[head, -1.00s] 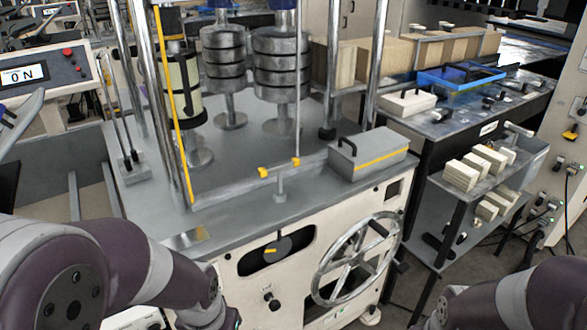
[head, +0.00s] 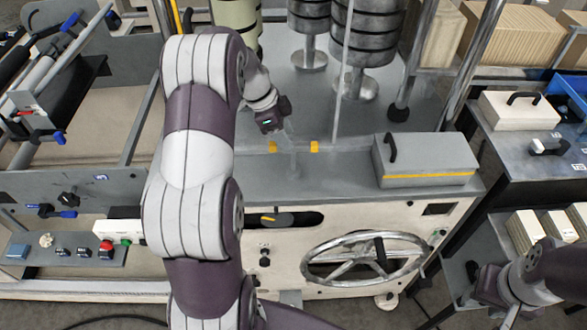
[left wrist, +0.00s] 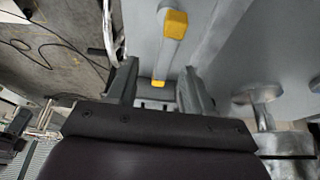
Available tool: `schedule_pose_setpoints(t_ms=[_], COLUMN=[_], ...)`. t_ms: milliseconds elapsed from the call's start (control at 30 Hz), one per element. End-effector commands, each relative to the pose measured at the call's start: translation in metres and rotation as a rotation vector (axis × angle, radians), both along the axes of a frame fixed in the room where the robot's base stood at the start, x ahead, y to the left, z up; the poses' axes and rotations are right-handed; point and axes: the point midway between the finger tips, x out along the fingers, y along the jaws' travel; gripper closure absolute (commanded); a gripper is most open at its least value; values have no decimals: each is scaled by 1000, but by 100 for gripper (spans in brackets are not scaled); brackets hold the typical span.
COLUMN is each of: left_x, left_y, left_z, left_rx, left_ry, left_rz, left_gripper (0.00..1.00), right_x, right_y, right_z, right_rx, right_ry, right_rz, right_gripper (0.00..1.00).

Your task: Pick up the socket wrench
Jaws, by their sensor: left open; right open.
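The socket wrench (head: 293,159) appears to be the grey T-shaped tool with yellow ends, standing on the grey machine top near its front edge. My left gripper (head: 285,134) is open just above and behind its crossbar. In the left wrist view the wrench's bar (left wrist: 170,50) shows ahead with its yellow ends, one close to the gap between the open fingers (left wrist: 158,90). No grip on it shows; I cannot tell whether a finger touches it. My right gripper (head: 485,285) is at the lower right, away from the wrench.
A grey lidded box (head: 425,172) with a yellow stripe sits right of the wrench. Stacked weights (head: 362,40) and upright rods stand behind it. A handwheel (head: 365,258) is on the machine's front. The machine top between wrench and box is clear.

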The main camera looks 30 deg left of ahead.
Motion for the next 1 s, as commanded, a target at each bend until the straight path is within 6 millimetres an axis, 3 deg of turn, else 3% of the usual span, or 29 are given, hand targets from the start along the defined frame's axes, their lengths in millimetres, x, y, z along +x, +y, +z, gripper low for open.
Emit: schedule_pose_setpoints(t_ms=[333, 467, 667, 700, 833, 867, 1000], left_x=[13, 16, 17, 17, 17, 17, 17], left_y=[-16, -22, -22, -22, -22, -22, -22], left_z=[-42, -61, -66, -65, -65, -65, -65], left_rx=[-1, 1, 2, 2, 2, 2, 3], left_ry=[7, 5, 2, 2, 2, 2, 1], left_rz=[0, 1, 2, 2, 2, 2, 1], left_gripper=[49, 49, 49, 52, 94, 100, 100], right_x=[1, 1, 1, 1, 1, 1, 1], right_y=[0, 0, 0, 0, 0, 0, 0], right_z=[41, 42, 40, 40, 40, 40, 40], right_rx=[0, 0, 0, 0, 0, 0, 0], right_ry=[-3, -3, -3, -3, -3, -3, -3], right_rz=[0, 0, 0, 0, 0, 0, 0], right_gripper=[57, 57, 57, 57, 57, 57, 57])
